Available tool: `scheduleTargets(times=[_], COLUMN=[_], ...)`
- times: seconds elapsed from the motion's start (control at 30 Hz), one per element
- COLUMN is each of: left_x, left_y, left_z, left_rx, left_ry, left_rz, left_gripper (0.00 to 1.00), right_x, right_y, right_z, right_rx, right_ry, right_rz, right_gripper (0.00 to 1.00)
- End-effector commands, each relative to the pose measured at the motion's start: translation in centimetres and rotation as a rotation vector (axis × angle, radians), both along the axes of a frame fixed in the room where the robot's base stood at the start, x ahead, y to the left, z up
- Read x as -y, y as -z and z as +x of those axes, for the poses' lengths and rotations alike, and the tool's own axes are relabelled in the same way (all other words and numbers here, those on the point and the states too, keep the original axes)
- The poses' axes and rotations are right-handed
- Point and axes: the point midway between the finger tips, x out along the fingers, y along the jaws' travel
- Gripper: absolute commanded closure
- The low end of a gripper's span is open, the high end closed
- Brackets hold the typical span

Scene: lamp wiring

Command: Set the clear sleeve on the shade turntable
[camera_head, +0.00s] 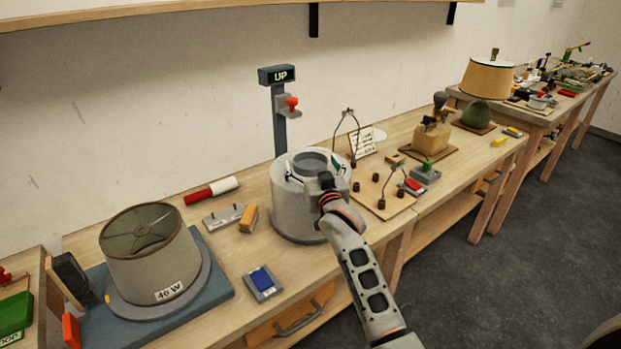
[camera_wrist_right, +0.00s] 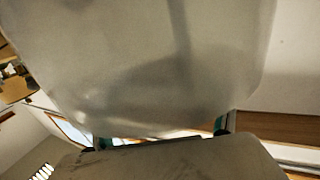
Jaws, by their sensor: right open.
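The shade turntable (camera_head: 199,286) is a grey disc on a blue mat at the front left in the head view. A beige lampshade marked "40 W" (camera_head: 150,262) stands on it. A pale, see-through cylinder that looks like the clear sleeve (camera_head: 290,213) stands upright on the middle of the bench, below the "UP" post. It also fills the upper part of the right wrist view (camera_wrist_right: 150,60). My right gripper (camera_head: 312,172) is open at the sleeve's upper part, with its fingertips spread across it. Whether they touch it is unclear. My left gripper is not in view.
The "UP" post (camera_head: 280,120) with a red knob stands behind the sleeve. A wiring board (camera_head: 370,192) is close on its right. A blue-topped block (camera_head: 263,282), an orange block (camera_head: 249,218) and a red-white tube (camera_head: 212,190) lie between turntable and sleeve.

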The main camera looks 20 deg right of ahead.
Motion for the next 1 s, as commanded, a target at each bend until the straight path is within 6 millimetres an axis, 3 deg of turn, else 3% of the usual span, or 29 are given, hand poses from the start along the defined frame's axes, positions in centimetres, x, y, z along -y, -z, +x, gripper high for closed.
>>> scheduleTargets(times=[0.1,0.3,0.67,1.0], left_x=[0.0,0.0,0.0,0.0], left_y=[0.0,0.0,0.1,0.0], left_z=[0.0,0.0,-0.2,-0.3], left_rx=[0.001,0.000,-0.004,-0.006], left_ry=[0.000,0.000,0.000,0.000], left_rz=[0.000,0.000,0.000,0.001], left_gripper=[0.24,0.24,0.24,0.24], right_x=[0.0,0.0,0.0,0.0], right_y=[0.0,0.0,-0.3,-3.9], right_z=[0.0,0.0,0.0,0.0], right_rx=[0.000,0.000,0.001,0.005], right_ry=[0.000,0.000,0.000,0.000], right_rz=[0.000,-0.001,-0.001,0.000], right_gripper=[0.18,0.70,0.72,0.72])
